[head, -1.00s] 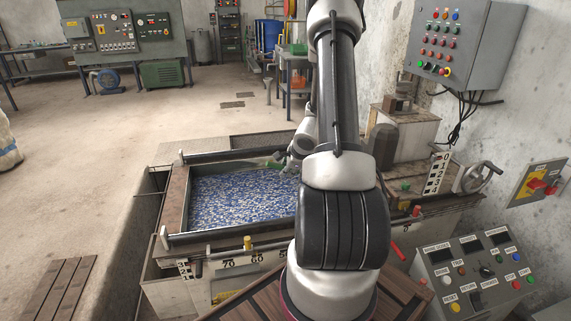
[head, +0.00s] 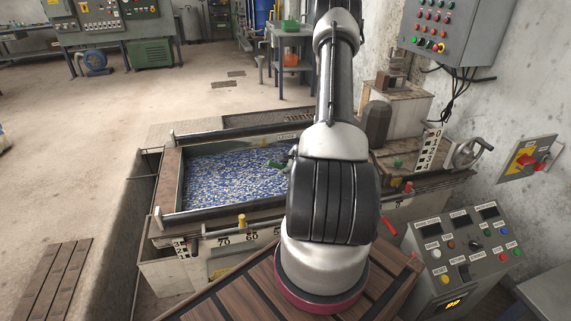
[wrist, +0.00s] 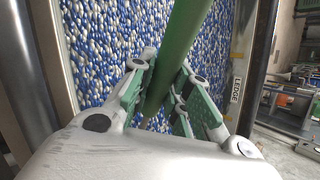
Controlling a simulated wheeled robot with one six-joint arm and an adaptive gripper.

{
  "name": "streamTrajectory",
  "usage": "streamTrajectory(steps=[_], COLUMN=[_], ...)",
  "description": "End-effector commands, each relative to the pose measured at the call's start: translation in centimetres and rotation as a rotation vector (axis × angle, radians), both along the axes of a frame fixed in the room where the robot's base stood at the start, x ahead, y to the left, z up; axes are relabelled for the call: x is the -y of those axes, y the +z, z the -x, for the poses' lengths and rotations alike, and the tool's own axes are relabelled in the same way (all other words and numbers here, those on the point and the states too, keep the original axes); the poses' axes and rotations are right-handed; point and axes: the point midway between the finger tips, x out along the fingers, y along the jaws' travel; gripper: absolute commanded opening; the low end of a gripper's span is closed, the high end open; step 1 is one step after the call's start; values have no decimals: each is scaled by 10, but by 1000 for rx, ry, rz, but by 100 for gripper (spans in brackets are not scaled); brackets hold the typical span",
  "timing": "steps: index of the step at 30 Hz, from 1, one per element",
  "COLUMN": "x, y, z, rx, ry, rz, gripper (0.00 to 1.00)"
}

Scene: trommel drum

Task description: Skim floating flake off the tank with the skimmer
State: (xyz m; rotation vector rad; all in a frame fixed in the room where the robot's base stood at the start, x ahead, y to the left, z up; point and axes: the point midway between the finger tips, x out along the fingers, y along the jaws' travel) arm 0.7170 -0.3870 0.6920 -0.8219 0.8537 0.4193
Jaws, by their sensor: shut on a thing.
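The tank (head: 178,180) is a rectangular trough full of blue and white flake (head: 232,172), left of my arm in the head view. The flake (wrist: 105,40) also fills much of the wrist view. My gripper (wrist: 158,100) is shut on a green handle (wrist: 185,35), which I take to be the skimmer's. The handle runs up and out of the top of the wrist view. The skimmer's head is not visible. In the head view my gripper (head: 285,163) is small and partly hidden behind my arm, over the tank's right part.
A ledge (wrist: 236,90) labelled LEDGE borders the flake in the wrist view. A control console (head: 465,245) stands at right, a handwheel (head: 468,153) behind it. A yellow knob (head: 241,221) sits on the tank's front rail. Open floor lies left.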

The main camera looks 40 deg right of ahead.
Motion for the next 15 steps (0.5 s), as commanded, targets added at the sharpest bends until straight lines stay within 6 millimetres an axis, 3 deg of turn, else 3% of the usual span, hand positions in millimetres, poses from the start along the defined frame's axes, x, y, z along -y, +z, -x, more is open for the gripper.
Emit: streamTrajectory(steps=[15], x=[8], y=[-56], z=[3], rx=[-2], ry=[-3], rz=[5], gripper=[0])
